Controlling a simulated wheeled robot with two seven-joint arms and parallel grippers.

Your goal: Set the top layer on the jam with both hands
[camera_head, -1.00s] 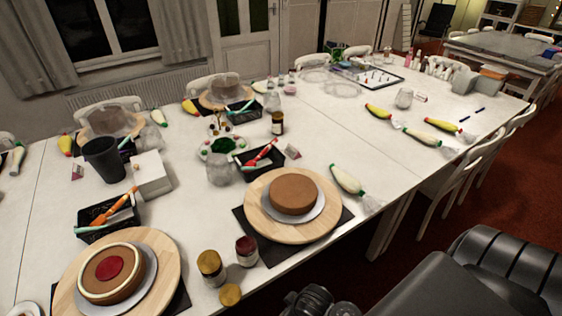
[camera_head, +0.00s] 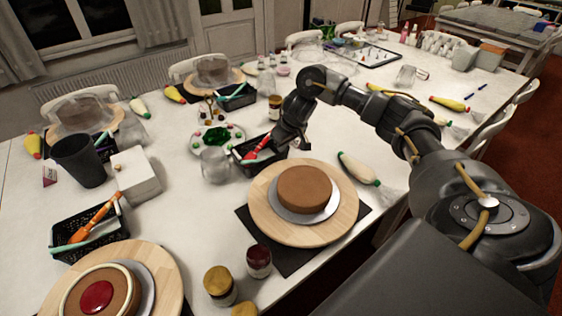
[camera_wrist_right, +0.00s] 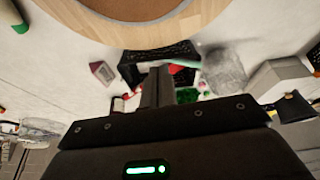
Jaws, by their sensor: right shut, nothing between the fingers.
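A plain brown cake layer (camera_head: 303,188) sits on a silver board (camera_head: 304,215) on the round wooden turntable (camera_head: 262,222) right of centre. A second cake (camera_head: 128,290) with a pale ring around red jam (camera_head: 96,297) stands on another wooden turntable (camera_head: 165,272) at the lower left, cut by the frame's bottom edge. My right gripper (camera_head: 304,146) is shut and empty, beyond the plain layer near the black tool basket (camera_head: 245,166). In the right wrist view its closed fingers (camera_wrist_right: 156,84) point toward the basket, with the turntable edge (camera_wrist_right: 125,32) above. My left gripper is out of view.
Two jars, one dark red (camera_head: 259,260) and one yellow-capped (camera_head: 219,285), stand between the turntables. A piping bag (camera_head: 358,168) lies right of the plain layer. A dark cup (camera_head: 79,160), a white box (camera_head: 137,177) and a basket with an orange tool (camera_head: 90,235) stand left.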

